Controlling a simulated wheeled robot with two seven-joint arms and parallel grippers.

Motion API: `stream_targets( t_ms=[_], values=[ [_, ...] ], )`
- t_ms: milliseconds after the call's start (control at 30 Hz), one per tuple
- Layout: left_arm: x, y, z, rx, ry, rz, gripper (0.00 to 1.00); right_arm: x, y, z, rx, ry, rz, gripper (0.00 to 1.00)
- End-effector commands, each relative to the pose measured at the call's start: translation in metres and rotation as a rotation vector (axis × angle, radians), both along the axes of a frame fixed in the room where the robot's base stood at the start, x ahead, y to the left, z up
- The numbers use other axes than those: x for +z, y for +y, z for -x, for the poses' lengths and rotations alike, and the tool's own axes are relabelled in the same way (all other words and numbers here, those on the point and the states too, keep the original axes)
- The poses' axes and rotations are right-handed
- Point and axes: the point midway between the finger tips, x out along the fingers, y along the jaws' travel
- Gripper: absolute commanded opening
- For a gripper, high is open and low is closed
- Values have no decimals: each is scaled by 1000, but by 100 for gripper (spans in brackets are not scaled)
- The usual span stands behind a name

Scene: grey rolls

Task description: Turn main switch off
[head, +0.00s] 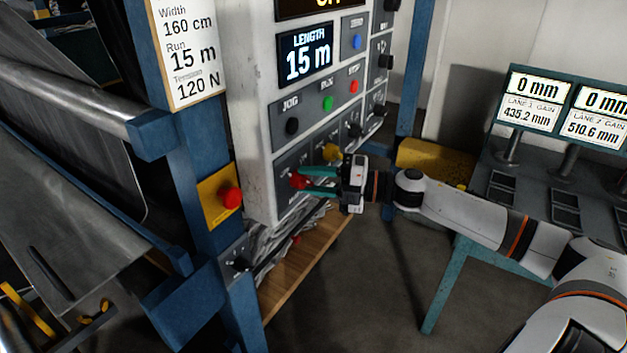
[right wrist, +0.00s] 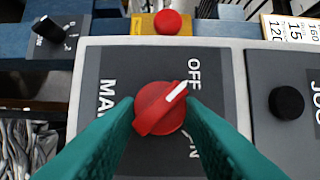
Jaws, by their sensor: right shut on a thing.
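The main switch is a red round knob with a white pointer line (right wrist: 158,112), on a dark plate marked MAIN, OFF and ON. In the head view the red knob (head: 296,181) is at the bottom left of the control panel. My right gripper (head: 307,181) reaches it from the right, its teal fingers shut on the knob. In the right wrist view the fingers (right wrist: 161,117) touch both sides of the knob. The white line points up and right, towards the OFF label and away from ON. My left gripper is not in view.
Above the switch are the black JOG knob (head: 292,126), a green button (head: 327,103) and a red button (head: 354,87). A red emergency button (head: 230,198) sits on a blue post to the left.

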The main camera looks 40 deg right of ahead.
Motion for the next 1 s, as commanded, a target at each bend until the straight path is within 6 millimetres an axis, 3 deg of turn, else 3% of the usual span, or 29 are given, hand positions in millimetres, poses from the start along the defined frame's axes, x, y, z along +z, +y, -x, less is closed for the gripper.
stream_targets(
  t_ms=[233, 267, 400, 767, 1000],
  values=[
    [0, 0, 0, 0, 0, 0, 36, -1, 0, 0, 1, 0, 3, 12],
    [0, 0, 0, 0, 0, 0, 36, -1, 0, 0, 2, 0, 3, 38],
    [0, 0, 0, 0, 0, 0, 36, -1, 0, 0, 1, 0, 1, 56],
    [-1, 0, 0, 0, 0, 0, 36, -2, -2, 2, 0, 1, 0, 56],
    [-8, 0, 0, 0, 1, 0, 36, -4, -17, 17, 0, 5, 2, 56]
  ],
)
